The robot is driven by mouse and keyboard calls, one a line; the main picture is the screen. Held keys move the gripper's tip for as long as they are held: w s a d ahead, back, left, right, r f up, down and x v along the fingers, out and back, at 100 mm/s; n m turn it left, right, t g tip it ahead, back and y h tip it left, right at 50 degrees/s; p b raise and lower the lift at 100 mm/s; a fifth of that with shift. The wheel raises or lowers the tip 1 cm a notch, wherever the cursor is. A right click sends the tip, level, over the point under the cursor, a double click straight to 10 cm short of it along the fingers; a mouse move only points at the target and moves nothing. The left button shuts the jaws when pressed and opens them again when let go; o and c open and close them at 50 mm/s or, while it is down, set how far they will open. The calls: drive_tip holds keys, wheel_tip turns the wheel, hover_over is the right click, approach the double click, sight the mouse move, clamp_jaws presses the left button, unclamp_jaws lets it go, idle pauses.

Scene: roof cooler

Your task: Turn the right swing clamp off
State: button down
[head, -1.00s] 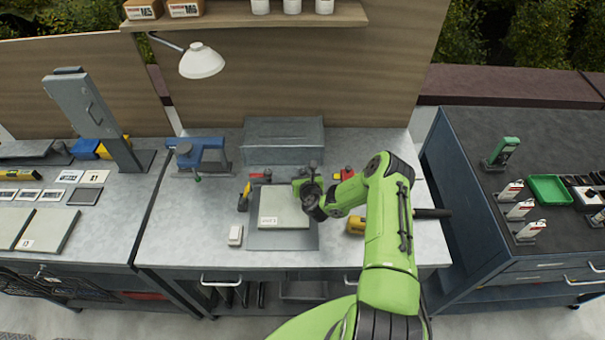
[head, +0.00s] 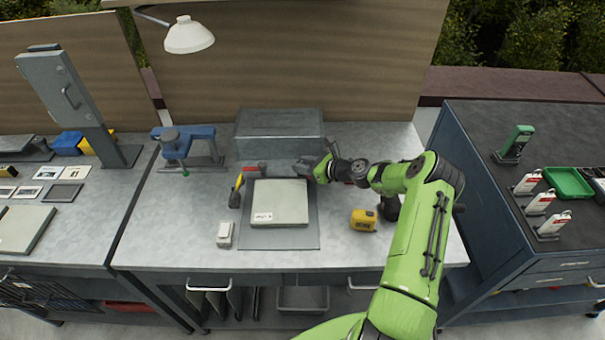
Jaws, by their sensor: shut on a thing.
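My gripper (head: 308,170) is at the back right corner of the pale square plate (head: 280,203). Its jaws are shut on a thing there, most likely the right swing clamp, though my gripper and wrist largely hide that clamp. How far the clamp is turned cannot be seen. The plate lies on a grey base sheet (head: 277,238) on the workbench. A red clamp part (head: 251,169) shows at the plate's back left, with a yellow and dark handle (head: 237,188) beside the plate.
A grey metal box (head: 280,135) stands behind the plate. A yellow tape measure (head: 363,220) sits to the right, below my forearm. A small white block (head: 225,235) is front left, and a blue vise-like tool (head: 186,140) is back left. The bench front is clear.

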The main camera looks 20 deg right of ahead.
drive_tip(key=n+g+y+b, duration=0.1)
drive_tip(key=n+y+b, duration=0.1)
drive_tip(key=b, duration=0.1)
drive_tip(key=n+g+y+b, duration=0.1)
drive_tip(key=shift+w+d+f+n+g+b, duration=0.25)
drive_tip(key=shift+d+f+n+g+b, duration=0.05)
drive_tip(key=shift+b, duration=0.05)
drive_tip(key=n+g+y+b, duration=0.1)
drive_tip(key=n+g+b, duration=0.1)
drive_tip(key=b, duration=0.1)
drive_tip(key=shift+r+y, duration=0.2)
drive_tip(key=shift+y, duration=0.2)
drive_tip(key=shift+r+n+g+b, duration=0.1)
drive_tip(key=shift+n+g+b, duration=0.55)
drive_tip(key=shift+b, duration=0.2)
drive_tip(key=c, duration=0.8)
unclamp_jaws()
drive_tip(key=shift+c, duration=0.2)
